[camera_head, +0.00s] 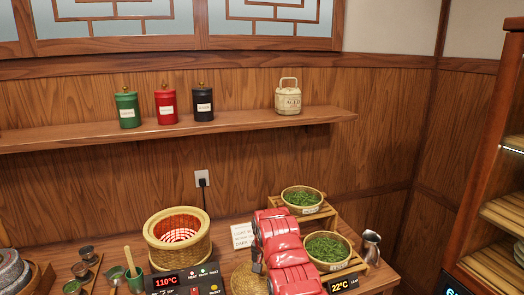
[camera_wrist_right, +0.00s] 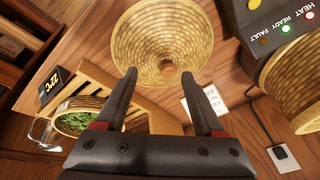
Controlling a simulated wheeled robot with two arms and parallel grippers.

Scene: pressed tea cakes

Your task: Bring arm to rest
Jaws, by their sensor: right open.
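My right arm is red and stands over the table in the head view. Its dark gripper (camera_head: 258,262) shows only in part beside the red arm links. In the right wrist view the right gripper (camera_wrist_right: 159,76) has its two dark fingers spread apart with nothing between them. A round woven tray (camera_wrist_right: 150,40) lies beyond the fingertips; in the head view this woven tray (camera_head: 247,280) is partly hidden by my arm. My left arm and gripper do not show.
A woven steamer basket (camera_head: 178,238) stands on a heater reading 110°C, left of my arm. Two baskets of green leaves (camera_head: 301,197) (camera_head: 328,247) sit on a stepped wooden stand close to the right. A wall shelf (camera_head: 230,122) holds canisters.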

